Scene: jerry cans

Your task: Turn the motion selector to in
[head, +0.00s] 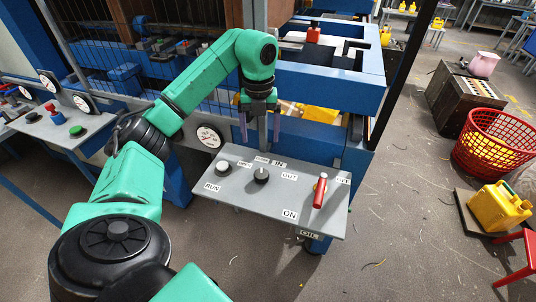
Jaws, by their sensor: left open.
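The motion selector appears to be the black knob (261,175) on the sloping grey control panel (265,202). The labels IN and OUT stand above it and to its right. Its pointer is too small to read surely. My left gripper (260,128) points down above and behind the knob, near the panel's back edge. Its two purple-grey fingers are apart and nothing shows between them. It does not appear to touch the knob. My right gripper is out of view.
A white knob (222,168) by the label RUN sits left of the black knob. A red-handled lever (320,189) stands on the panel's right, near ON. Blue machine framing (330,85) lies behind. A red basket (495,143) and yellow jerry can (499,207) are far right.

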